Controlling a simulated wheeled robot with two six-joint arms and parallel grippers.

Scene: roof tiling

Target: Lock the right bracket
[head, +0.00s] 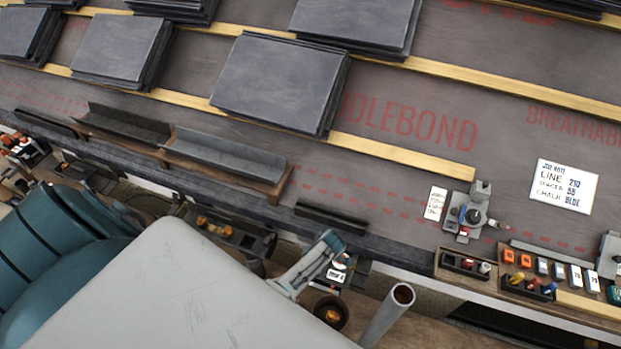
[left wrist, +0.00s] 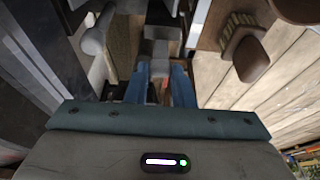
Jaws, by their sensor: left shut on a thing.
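My left gripper (head: 322,252) reaches in over the eave edge at the lower middle of the head view. In the left wrist view its two blue fingers (left wrist: 160,88) are shut on a small grey part (left wrist: 157,50), with a bit of red between them. I cannot tell whether this part belongs to a bracket. A dark fitting with a white label (head: 338,273) lies right beside the fingers, partly hidden by them. A grey metal device with a round knob (head: 466,214) stands on the membrane farther right; I cannot tell if it is the right bracket. My right gripper is not in view.
Slate stacks (head: 280,82) rest along the wooden battens (head: 400,155). A long grey trough (head: 225,158) lies at the left. Trays of small parts (head: 527,284) line the lower right. A grey tube (head: 388,314) and a dark cup (head: 331,312) stand close to the gripper.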

